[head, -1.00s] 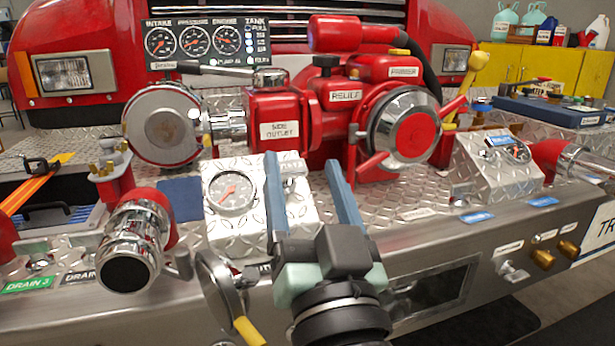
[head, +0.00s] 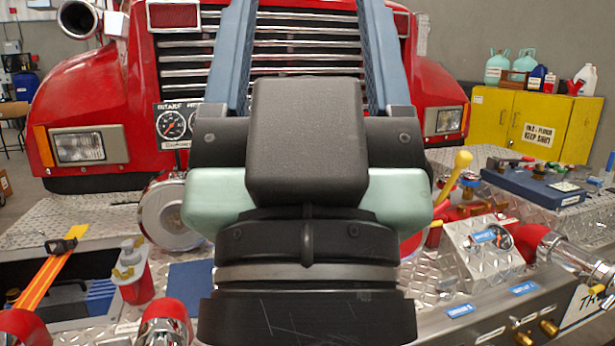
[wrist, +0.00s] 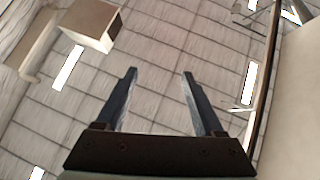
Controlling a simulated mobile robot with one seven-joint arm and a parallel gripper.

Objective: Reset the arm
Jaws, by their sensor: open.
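My gripper (wrist: 158,72) is open and empty, its two blue-grey fingers spread apart. In the head view it is large and close to the camera, with the fingers pointing up in front of the red truck's grille (head: 305,60). My gripper and wrist hide most of the pump panel on the bumper. A capped chrome outlet (head: 168,215) shows to the left of my wrist.
A gauge panel (head: 172,125) is partly covered by my gripper. A yellow lever (head: 454,176) and a diamond-plate box (head: 488,250) stand at right. A red-and-white container (head: 134,272) stands at left. A yellow cabinet (head: 530,125) is behind at right.

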